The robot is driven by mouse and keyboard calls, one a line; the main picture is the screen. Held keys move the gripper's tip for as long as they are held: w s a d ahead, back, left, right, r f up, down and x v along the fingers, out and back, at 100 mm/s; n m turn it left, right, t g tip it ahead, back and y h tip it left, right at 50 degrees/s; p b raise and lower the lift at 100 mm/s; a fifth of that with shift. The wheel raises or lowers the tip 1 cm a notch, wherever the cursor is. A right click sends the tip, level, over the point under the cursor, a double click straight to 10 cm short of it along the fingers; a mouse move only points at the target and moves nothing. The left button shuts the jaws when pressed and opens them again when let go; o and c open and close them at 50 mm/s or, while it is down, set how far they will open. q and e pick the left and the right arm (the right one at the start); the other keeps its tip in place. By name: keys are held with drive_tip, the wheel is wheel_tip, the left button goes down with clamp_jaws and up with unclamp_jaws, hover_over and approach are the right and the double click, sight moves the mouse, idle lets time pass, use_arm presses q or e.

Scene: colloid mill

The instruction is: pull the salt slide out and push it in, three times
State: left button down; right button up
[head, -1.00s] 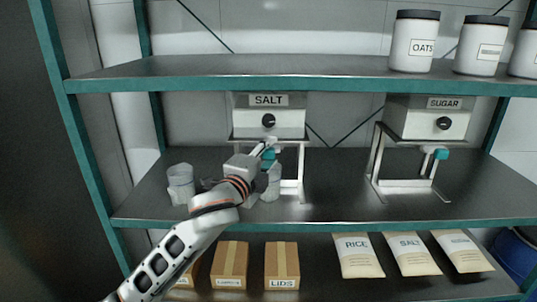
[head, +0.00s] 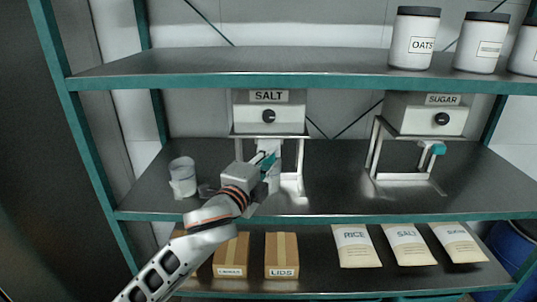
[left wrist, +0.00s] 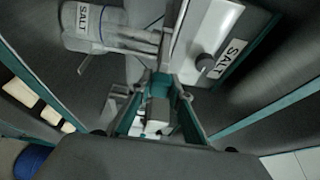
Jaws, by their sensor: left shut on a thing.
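The white salt dispenser (head: 269,115), with a dark knob, stands on a white stand on the middle shelf; its label and knob also show in the left wrist view (left wrist: 205,40). My left gripper (head: 263,164) is in front of and below it, shut on the teal handle of the salt slide (head: 269,162). The pale slide shows under the dispenser, behind the handle, and appears drawn out toward me. In the left wrist view the teal handle (left wrist: 161,84) lies between the fingers. My right gripper is not in view.
A clear container (head: 182,175) stands left of my arm. A clear jar labelled SALT (left wrist: 95,25) shows beside the slide. The sugar dispenser (head: 425,115) with its teal handle (head: 438,148) stands right. The upper shelf edge (head: 300,81) is above; shelf between dispensers is clear.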

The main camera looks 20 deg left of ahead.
use_arm(q)
drive_tip(key=c, duration=1.8)
unclamp_jaws()
drive_tip(key=shift+c, duration=0.2)
drive_tip(key=s, duration=0.7)
drive_tip(key=shift+s+a, duration=0.2)
drive_tip(key=shift+a, duration=0.25)
drive_tip(key=s+f+n+g+h, duration=0.1)
drive_tip(key=s+f+n+g, duration=0.2)
drive_tip(key=f, duration=1)
drive_tip(key=s+f+n+g, duration=0.25)
drive_tip(key=f+n, duration=0.25)
drive_tip(key=f, duration=0.9)
drive_tip(key=s+f+n+g, duration=0.1)
drive_tip(key=s+f+n, duration=0.5)
drive_tip(key=s+f, duration=0.9)
wheel_tip(320, 180, down, 2)
drive_tip(key=shift+s+a+f+n+g, duration=0.1)
drive_tip(key=shift+s+a+n+g, duration=0.15)
drive_tip(key=shift+a+n+g, duration=0.15)
